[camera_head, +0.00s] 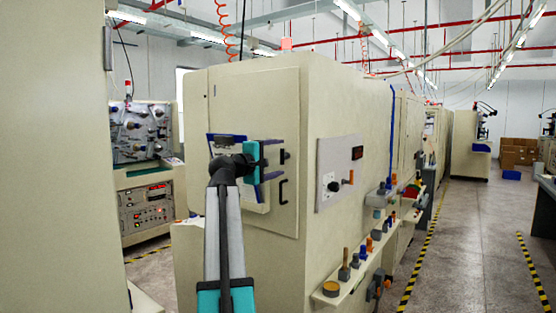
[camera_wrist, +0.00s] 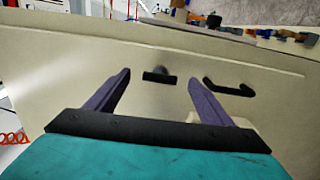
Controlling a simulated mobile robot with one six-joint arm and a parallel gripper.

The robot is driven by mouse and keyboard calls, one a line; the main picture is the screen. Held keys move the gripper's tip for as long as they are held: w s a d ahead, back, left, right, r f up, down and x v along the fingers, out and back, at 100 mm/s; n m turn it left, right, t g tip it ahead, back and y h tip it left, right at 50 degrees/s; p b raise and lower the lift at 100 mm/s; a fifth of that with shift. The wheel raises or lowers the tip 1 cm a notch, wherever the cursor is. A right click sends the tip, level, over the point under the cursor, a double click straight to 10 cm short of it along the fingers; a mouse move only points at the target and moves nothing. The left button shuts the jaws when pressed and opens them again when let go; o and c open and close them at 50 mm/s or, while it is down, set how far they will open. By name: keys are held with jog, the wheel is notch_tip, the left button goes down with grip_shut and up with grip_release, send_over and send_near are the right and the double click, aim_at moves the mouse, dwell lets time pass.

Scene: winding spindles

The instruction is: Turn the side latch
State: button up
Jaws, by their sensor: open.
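The side latch is a small black T-shaped knob (camera_wrist: 159,77) on the cream cabinet door. It also shows in the head view (camera_head: 285,156). My gripper (camera_wrist: 160,79) is open, with its two purple fingers pointing at the door. In the wrist view the latch lies between the fingertips, with a gap on each side. I cannot tell how far the tips are from the door surface. In the head view my gripper (camera_head: 274,157) is at the door, just left of the latch. Nothing is held.
A black bar handle (camera_wrist: 229,88) sits on the same door, below the latch in the head view (camera_head: 283,191). A control panel (camera_head: 340,172) with knobs is round the corner. A shelf (camera_head: 340,292) with spindles juts out at right. The aisle floor (camera_head: 470,245) is clear.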

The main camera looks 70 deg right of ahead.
jog(key=b+v, duration=0.2)
jog(key=v, duration=1.1)
jog(key=shift+a+b, duration=0.15)
jog(key=shift+b, duration=0.15)
jog(key=shift+r, duration=0.1)
